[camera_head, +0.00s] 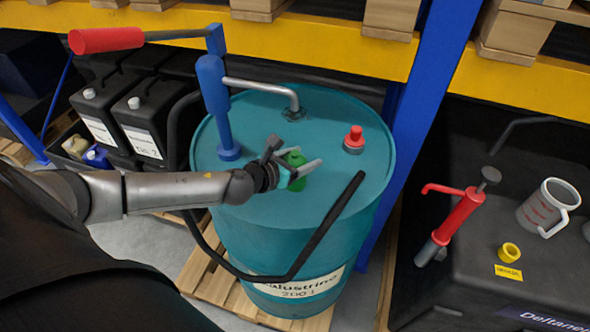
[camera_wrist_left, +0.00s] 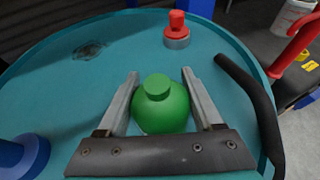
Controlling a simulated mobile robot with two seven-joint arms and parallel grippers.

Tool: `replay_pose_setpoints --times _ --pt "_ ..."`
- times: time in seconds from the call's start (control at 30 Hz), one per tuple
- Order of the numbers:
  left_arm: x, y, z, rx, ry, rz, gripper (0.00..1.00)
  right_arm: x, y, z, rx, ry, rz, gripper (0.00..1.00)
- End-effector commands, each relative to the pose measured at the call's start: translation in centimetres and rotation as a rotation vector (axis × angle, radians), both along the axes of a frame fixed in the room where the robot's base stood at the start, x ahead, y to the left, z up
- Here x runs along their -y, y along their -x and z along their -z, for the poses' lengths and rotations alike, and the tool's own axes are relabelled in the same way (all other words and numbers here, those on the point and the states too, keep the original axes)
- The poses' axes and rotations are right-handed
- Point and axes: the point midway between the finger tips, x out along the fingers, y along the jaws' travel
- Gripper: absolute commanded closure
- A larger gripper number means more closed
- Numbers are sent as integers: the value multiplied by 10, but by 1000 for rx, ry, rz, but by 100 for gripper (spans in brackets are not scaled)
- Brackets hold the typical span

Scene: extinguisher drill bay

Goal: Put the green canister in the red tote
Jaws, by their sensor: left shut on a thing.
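The green canister (camera_head: 295,172) is over the lid of a teal drum (camera_head: 235,115), between the fingers of my left gripper (camera_head: 302,163). In the left wrist view the round green canister (camera_wrist_left: 162,108) with its short cap sits between the two grey fingers of my left gripper (camera_wrist_left: 160,75), which is shut on it. I cannot tell whether its base touches the lid. I see no red tote in either view. My right gripper is not in view.
A blue hand pump (camera_head: 214,105) with a red handle stands on the drum. A red-capped fitting (camera_head: 354,140) and a black hose (camera_head: 328,225) are near its right side. A blue rack post (camera_head: 420,100) stands right. A black bench (camera_head: 470,265) holds a red pump and a jug (camera_head: 548,205).

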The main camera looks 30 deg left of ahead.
Motion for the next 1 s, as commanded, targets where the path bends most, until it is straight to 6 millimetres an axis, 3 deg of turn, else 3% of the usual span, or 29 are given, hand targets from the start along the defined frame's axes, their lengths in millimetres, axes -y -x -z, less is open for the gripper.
replay_pose_setpoints --times 0.2,0.6,0.87,0.9,1.0 --pt "0 0 0 -1 -1 -1 100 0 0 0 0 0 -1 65" --pt "0 -1 -5 3 -1 1 100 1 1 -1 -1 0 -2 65" --pt "0 -2 -36 6 -1 2 100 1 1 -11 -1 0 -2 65" --pt "0 0 -42 4 -3 2 100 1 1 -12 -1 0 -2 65" --pt "-3 16 -33 -3 -2 1 100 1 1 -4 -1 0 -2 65"
